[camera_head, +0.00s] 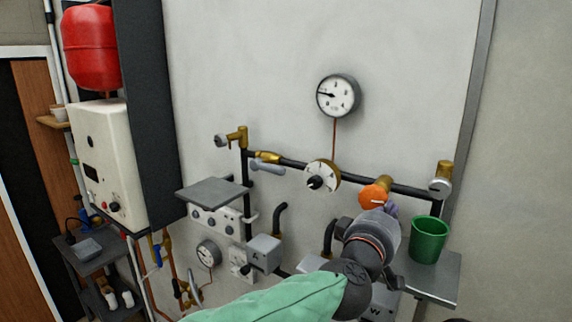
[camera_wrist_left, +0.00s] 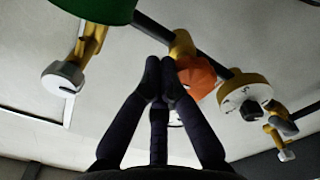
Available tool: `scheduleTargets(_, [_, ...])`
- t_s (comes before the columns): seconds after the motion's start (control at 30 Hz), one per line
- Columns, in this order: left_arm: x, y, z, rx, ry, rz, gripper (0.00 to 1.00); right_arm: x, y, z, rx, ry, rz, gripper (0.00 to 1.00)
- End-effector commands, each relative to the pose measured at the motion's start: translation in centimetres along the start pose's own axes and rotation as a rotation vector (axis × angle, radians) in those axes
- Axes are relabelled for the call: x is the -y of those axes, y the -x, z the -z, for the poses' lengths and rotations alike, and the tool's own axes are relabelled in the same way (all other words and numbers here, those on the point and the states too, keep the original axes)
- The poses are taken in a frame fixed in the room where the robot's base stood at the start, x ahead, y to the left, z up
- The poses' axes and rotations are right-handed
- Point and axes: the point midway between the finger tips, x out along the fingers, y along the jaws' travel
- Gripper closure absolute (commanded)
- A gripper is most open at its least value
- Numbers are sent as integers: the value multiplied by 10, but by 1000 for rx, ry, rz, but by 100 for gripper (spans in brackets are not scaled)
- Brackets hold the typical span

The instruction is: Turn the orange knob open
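The orange knob (camera_head: 373,194) sits on the dark horizontal pipe, right of the middle in the head view, with a small pale mark on its face. My left gripper (camera_head: 391,208) is at its lower right edge, partly in front of it. In the left wrist view the orange knob (camera_wrist_left: 197,76) shows just right of the fingertips, partly covered by them. There the two dark fingers of the left gripper (camera_wrist_left: 161,76) come together at their tips, with nothing visible between them. I cannot tell whether they touch the knob. My right gripper is in neither view.
A green cup (camera_head: 428,240) stands on a grey shelf (camera_head: 436,280) close right of my left gripper. A white dial with a black knob (camera_head: 320,178) and a brass valve (camera_head: 441,177) flank the orange knob. A round gauge (camera_head: 338,95) hangs above on bare wall.

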Motion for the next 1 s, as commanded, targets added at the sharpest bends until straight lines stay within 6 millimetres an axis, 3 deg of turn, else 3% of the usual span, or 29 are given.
scheduleTargets(1.0, [-7,0,-7,5,-1,0,100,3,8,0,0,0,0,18])
